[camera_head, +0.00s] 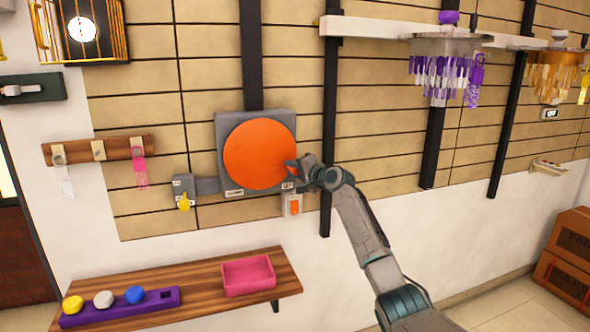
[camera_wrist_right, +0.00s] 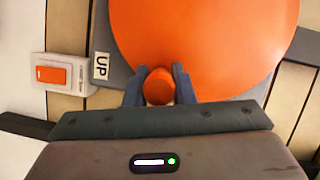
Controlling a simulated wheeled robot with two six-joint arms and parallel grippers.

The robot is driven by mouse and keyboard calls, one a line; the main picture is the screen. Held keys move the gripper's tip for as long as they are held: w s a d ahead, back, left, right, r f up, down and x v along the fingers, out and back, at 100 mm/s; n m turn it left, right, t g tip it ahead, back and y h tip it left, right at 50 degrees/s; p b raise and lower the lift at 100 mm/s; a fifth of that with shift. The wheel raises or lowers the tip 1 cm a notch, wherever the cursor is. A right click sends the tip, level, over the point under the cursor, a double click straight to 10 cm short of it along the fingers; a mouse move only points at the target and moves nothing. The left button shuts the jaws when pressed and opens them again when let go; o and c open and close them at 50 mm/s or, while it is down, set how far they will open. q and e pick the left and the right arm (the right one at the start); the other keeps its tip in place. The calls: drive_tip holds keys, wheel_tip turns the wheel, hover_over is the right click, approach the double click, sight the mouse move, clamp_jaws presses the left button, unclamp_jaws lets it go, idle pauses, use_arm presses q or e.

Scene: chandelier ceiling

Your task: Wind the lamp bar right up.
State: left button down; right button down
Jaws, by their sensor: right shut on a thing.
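A large round orange disc (camera_head: 260,154) is mounted on a grey plate (camera_head: 230,122) on the wall. My right gripper (camera_head: 292,166) is at the disc's right edge. In the right wrist view its two fingers are shut on a small orange knob (camera_wrist_right: 158,88) at the disc's rim, beside a label reading "UP" (camera_wrist_right: 101,66). The white lamp bar (camera_head: 380,28) is high on the wall, across dark vertical rails. A purple chandelier (camera_head: 440,70) and an amber chandelier (camera_head: 553,72) hang from it. My left gripper is not in view.
An orange switch (camera_head: 293,205) sits just below my right gripper. A grey box with a yellow lever (camera_head: 183,195) is left of the disc. A wooden shelf (camera_head: 205,288) with a pink tray (camera_head: 248,276) juts out below. Cardboard boxes (camera_head: 570,255) stand at right.

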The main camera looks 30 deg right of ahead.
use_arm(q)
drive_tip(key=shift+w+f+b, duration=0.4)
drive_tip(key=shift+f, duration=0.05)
use_arm(e)
drive_tip(key=shift+a+f+m, duration=0.3)
drive_tip(key=shift+f+m, duration=0.3)
drive_tip(key=shift+f, duration=0.1)
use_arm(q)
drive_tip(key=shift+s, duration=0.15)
use_arm(e)
drive_tip(key=shift+f, duration=0.1)
drive_tip(key=c, duration=1.2)
unclamp_jaws()
drive_tip(key=shift+w+a, duration=0.1)
use_arm(q)
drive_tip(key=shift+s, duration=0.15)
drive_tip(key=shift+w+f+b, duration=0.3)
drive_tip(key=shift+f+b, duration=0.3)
drive_tip(key=shift+b, duration=0.1)
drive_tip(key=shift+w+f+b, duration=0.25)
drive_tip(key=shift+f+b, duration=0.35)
drive_tip(key=shift+b, duration=0.05)
use_arm(e)
drive_tip(key=s+d, duration=0.1)
drive_tip(key=s, duration=0.9)
drive_tip(key=shift+s+d+r, duration=0.35)
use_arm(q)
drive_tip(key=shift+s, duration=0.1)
